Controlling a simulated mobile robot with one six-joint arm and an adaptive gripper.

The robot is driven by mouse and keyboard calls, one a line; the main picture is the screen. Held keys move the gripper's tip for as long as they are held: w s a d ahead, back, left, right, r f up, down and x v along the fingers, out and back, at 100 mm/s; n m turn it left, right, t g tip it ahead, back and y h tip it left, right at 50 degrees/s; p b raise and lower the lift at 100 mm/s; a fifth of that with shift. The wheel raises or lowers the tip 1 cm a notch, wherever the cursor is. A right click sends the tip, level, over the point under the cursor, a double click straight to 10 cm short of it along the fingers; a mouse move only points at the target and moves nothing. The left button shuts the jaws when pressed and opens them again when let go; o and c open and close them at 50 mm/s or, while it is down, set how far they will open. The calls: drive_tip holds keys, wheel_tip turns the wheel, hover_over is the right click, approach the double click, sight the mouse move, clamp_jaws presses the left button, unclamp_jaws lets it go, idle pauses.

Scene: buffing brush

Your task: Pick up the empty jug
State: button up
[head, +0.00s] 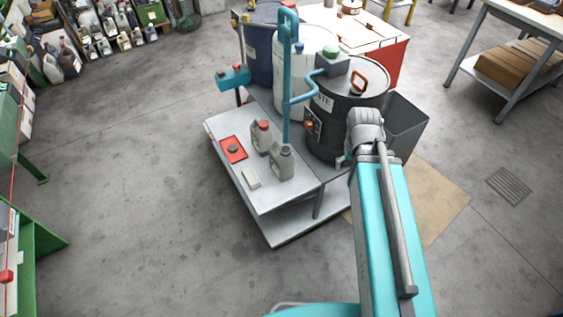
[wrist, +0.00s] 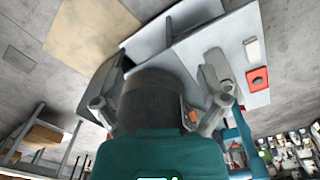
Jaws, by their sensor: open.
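Two small grey jugs stand upright on a grey bench top (head: 235,180). One jug (head: 261,138) has a red cap. The other jug (head: 281,163) stands nearer the front and shows no red cap. I cannot see which one is empty. My gripper is to the right of both jugs, by the dark drum (head: 345,130), and mostly hidden by my arm in the head view. In the wrist view my gripper (wrist: 160,88) has its fingers spread wide, with the dark drum (wrist: 152,95) filling the view between them. No jug is between the fingers.
A white drum (head: 300,65) and a grey bin (head: 405,125) stand close by.

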drive_tip(key=w+a+f+n+h+b, duration=0.35)
drive_tip(key=w+f+n+b, duration=0.25)
drive_tip(key=f+b, duration=0.2)
drive_tip(key=n+t+h+b, duration=0.8)
drive_tip(key=n+b, duration=1)
drive_tip(key=b, duration=0.6)
approach(279, 157)
drive_tip(key=shift+a+r+y, duration=0.1)
drive_tip(key=shift+r+y, duration=0.15)
drive_tip(key=b+x, duration=0.3)
drive_tip(key=x, duration=0.4)
drive_tip(key=shift+f, duration=0.2)
drive_tip(key=shift+w+d+f, duration=0.15)
drive_tip(key=shift+w+d, duration=0.15)
drive_tip(key=shift+d, duration=0.35)
